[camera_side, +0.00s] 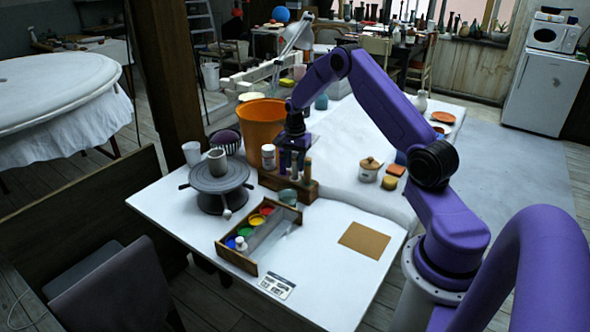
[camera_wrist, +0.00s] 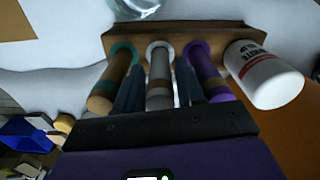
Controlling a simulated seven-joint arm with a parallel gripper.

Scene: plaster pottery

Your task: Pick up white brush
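The white brush (camera_wrist: 159,75) stands in a wooden holder (camera_wrist: 110,42), between a teal brush (camera_wrist: 112,78) and a purple brush (camera_wrist: 205,72). My gripper (camera_wrist: 158,80) is around the white brush, one finger on each side, with small gaps seeming to show between fingers and handle. In the side view my gripper (camera_side: 293,158) points down over the wooden holder (camera_side: 305,190) on the white table. There the arm and the crowded handles hide which brush is which.
A white labelled jar (camera_wrist: 265,75) stands close beside the purple brush. An orange bucket (camera_side: 262,125) is behind the holder. A turntable (camera_side: 218,180) and a paint box (camera_side: 258,238) are nearby. The table around the brown board (camera_side: 364,240) is clear.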

